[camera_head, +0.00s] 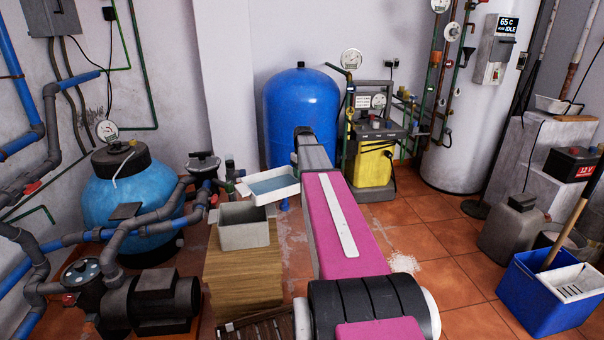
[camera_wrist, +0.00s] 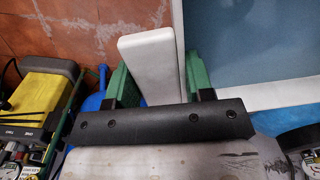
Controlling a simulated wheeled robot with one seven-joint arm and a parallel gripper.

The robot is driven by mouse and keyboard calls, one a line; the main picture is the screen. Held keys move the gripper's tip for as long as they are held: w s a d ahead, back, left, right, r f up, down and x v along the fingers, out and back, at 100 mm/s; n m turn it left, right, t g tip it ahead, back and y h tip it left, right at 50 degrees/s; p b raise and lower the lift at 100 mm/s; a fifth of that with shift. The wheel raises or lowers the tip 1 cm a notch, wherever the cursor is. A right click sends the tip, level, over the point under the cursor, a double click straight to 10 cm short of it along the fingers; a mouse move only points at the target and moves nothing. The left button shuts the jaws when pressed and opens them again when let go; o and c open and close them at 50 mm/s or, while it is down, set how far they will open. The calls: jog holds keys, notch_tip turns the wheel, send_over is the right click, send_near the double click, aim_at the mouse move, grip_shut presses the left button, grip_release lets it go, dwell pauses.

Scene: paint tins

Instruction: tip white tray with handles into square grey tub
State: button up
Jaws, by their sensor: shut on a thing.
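The white tray with handles (camera_head: 276,197) is held in the air, close above and to the right of the square grey tub (camera_head: 243,236). Its inside shows flat blue-grey, which looks like liquid. It looks close to level, though a slight tilt is hard to judge. The tub stands upright with its open top showing; its inside looks empty. In the wrist view, my gripper (camera_wrist: 157,80) has its green fingers on both sides of the tray's white handle (camera_wrist: 150,62), with the white tray edge (camera_wrist: 281,94) at the right.
The tub stands on a wooden block (camera_head: 243,283). A blue pump tank (camera_head: 131,190) with pipes is at left. A tall blue tank (camera_head: 300,105) and a yellow machine (camera_head: 372,168) are behind. A blue bucket (camera_head: 540,292) stands at right. Tiled floor is open between.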

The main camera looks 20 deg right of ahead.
jog(key=shift+s+a+f+h, duration=0.15)
jog(key=shift+a+f+h, duration=0.15)
jog(key=shift+f+h, duration=0.4)
jog(key=shift+d+r, duration=0.15)
jog(key=shift+r, duration=0.15)
